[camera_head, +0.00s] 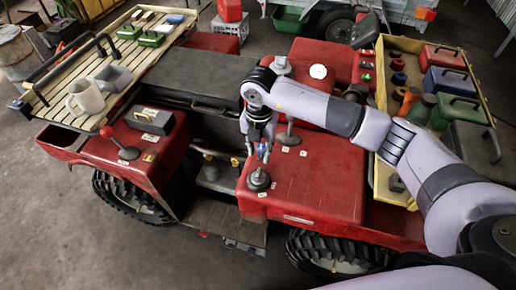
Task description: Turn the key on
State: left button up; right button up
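My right arm comes in from the right over the red quad (315,180). My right gripper (262,150) points down above a round dark lever base (258,181) on the red body. Small blue parts show at its fingertips, and the fingers are too small to tell open from shut. I cannot make out a key for certain; the gripper and arm hide part of the surface there. A small panel with red and green buttons (366,72) sits on the quad to the upper right. My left gripper is not in view.
A red-knobbed lever (120,145) and another lever (288,134) stand up from the quad. A yellow tray (382,185) at right holds several toolboxes and cans. Concrete floor lies in front.

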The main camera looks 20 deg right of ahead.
aim_at(259, 171)
notch_tip(259, 171, down, 10)
jog(key=b, duration=0.7)
jog(key=shift+a+f, duration=0.1)
jog(key=shift+f, duration=0.15)
jog(key=shift+c, duration=0.4)
grip_shut()
